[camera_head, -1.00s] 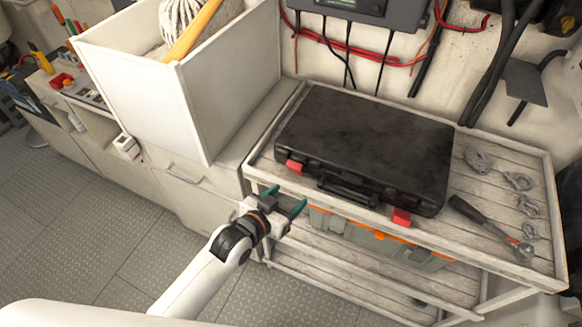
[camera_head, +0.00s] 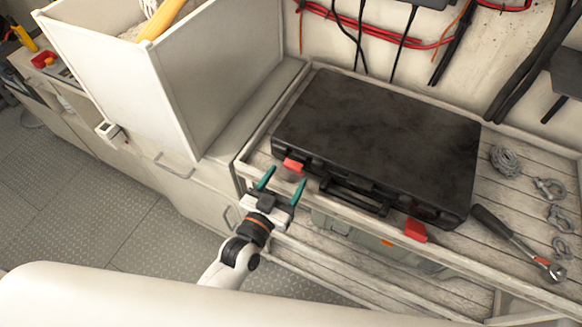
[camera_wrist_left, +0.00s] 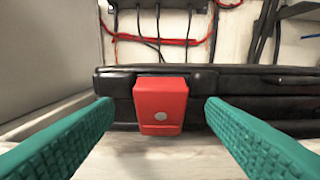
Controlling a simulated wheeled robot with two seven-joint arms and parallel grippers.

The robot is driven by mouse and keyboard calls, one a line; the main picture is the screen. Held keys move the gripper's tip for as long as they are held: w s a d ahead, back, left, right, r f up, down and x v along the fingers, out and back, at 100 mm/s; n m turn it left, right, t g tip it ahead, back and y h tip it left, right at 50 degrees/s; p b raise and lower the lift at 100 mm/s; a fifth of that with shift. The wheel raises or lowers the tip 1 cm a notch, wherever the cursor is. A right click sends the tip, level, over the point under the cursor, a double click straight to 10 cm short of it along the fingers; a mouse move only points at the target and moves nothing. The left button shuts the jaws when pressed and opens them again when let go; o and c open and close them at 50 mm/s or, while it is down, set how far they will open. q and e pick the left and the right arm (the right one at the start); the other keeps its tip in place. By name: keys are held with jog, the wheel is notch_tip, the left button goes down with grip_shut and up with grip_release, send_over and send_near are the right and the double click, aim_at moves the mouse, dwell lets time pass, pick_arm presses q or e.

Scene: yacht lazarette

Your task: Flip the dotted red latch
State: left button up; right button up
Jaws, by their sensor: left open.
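A black case (camera_head: 375,135) lies with its lid shut on the slatted bench. The dotted red latch (camera_head: 292,165) is at the left of its front edge. In the left wrist view the latch (camera_wrist_left: 162,97) shows a pale grey dot on its lower part and hangs down the case front. My left gripper (camera_head: 286,176) is open and empty in front of this latch. In the wrist view its teal fingers stand on either side of the latch, apart from it. A second red latch (camera_head: 416,230) is at the case's right. My right gripper is not in view.
The case's black handle (camera_head: 352,195) lies between the latches. The bench's raised front rail (camera_head: 335,218) runs below them. A ratchet-like tool (camera_head: 520,243), shackles and rope (camera_head: 505,160) lie to the right. A white bin (camera_head: 190,85) stands left.

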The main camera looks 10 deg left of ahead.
aim_at(292, 170)
pick_arm(q)
jog(key=shift+x, duration=1.15)
jog(key=shift+w+d, duration=0.2)
jog(key=shift+w, duration=0.15)
jog(key=c, duration=1)
jog(key=r+g+p, duration=0.1)
jog(key=p, duration=0.2)
jog(key=shift+w+p, duration=0.15)
jog(key=shift+p, duration=0.25)
jog(key=shift+w+d+p, duration=0.1)
jog(key=shift+p, duration=0.25)
jog(key=shift+f, duration=0.25)
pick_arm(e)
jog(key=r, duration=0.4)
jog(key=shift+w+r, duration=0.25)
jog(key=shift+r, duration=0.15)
